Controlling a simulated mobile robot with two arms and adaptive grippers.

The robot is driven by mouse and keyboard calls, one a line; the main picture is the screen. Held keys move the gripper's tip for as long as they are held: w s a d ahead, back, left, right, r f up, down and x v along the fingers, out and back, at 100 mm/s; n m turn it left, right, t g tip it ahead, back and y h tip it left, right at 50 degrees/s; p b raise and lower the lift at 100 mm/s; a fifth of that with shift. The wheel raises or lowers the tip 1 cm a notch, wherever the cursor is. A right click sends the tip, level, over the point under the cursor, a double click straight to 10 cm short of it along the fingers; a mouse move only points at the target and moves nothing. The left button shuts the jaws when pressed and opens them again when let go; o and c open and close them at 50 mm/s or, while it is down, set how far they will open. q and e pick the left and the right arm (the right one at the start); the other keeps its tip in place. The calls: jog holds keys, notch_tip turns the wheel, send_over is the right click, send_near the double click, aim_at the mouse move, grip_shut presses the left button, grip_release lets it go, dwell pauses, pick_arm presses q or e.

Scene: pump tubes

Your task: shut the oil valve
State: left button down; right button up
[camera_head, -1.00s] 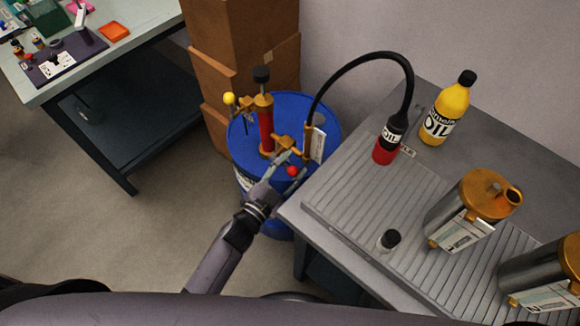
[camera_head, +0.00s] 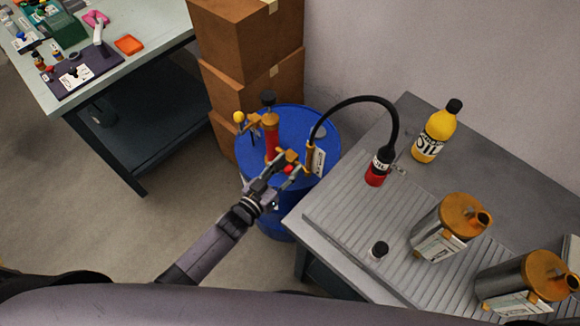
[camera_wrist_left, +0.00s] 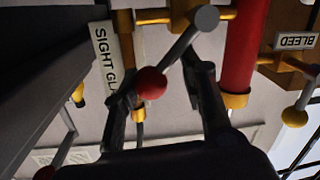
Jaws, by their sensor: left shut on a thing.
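A valve lever with a red ball knob (camera_head: 288,170) sits on the brass pipework of a red pump (camera_head: 271,140) on a blue drum (camera_head: 322,120). The left wrist view shows the grey lever running down-left from its pivot to the red knob (camera_wrist_left: 150,83). My left gripper (camera_head: 284,174) is at this lever, shut on it. In the left wrist view its dark fingers (camera_wrist_left: 165,85) stand either side of the lever, near the knob; the exact contact is hard to see. No label reading oil shows on this valve. My right gripper is not in view.
A yellow-knobbed valve (camera_head: 239,117) labelled BLEED (camera_wrist_left: 296,41) is beside the pump. A SIGHT GLASS label (camera_wrist_left: 103,60) is near the lever. Cardboard boxes (camera_head: 240,95) stand behind.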

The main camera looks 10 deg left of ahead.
pick_arm(q)
jog(key=a+n, duration=0.1)
jog(key=n, duration=0.1)
jog(key=w+a+n+g, duration=0.1)
jog(key=n, duration=0.2)
jog(key=w+a+n+h, duration=0.1)
jog(key=n, duration=0.2)
jog(key=shift+a+f+g, duration=0.15)
jog(key=shift+a+g, duration=0.1)
jog(key=shift+g, duration=0.05)
dwell(0.3)
jog(key=c, duration=1)
grip_release()
jog(key=shift+w, duration=0.1)
jog(key=shift+c, duration=0.2)
jog(key=shift+o, duration=1.2)
jog(key=shift+w, duration=0.1)
jog(key=shift+r, duration=0.25)
